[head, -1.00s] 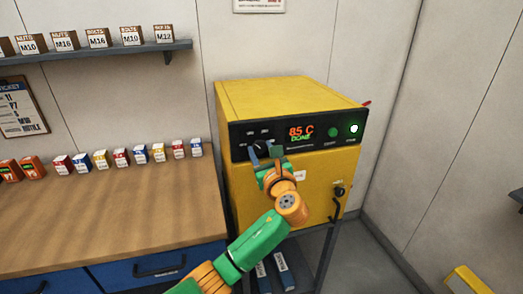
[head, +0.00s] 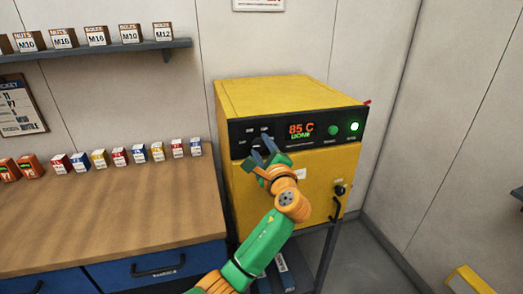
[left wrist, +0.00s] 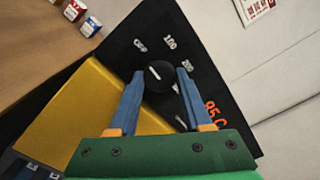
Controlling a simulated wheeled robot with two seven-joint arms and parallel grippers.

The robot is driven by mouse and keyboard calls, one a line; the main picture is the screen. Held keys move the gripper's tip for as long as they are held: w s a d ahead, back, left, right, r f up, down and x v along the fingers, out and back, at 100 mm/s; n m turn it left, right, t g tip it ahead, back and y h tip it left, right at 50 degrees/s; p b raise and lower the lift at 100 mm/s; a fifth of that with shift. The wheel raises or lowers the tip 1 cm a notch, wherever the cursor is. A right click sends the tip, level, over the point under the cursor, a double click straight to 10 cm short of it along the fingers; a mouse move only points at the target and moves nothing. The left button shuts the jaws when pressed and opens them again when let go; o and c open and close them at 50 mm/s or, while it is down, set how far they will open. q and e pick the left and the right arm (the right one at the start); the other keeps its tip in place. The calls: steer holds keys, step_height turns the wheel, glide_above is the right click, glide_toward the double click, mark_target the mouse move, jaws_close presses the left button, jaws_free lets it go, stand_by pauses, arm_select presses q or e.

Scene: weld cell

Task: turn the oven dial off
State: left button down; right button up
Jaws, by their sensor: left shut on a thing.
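The yellow oven (head: 290,98) stands at centre with a black control panel (head: 360,118). Its display (head: 300,131) reads 85 C in red with DONE in green below. The round black dial (left wrist: 159,77) sits between the fingers of my left gripper (left wrist: 158,82) in the left wrist view. My left gripper (head: 263,149) is shut on the dial, one blue finger on each side. The dial's white mark slants up-left, roughly towards the OFF label (left wrist: 140,44); other labels such as 100 (left wrist: 170,42) are around it. In the head view the gripper mostly hides the dial.
A green button (head: 333,130) and a lit lamp (head: 354,126) are on the panel's right. The oven door handle (head: 337,208) is below. A wooden bench (head: 110,215) with several small boxes stands left of the oven. Open floor lies to the right.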

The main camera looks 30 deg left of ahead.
arm_select(q)
steer(key=shift+n, duration=0.4)
steer(key=shift+c, duration=1.7)
jaws_free()
steer(key=shift+w, duration=0.1)
steer(key=b+v, duration=0.2)
steer(key=v, duration=0.5)
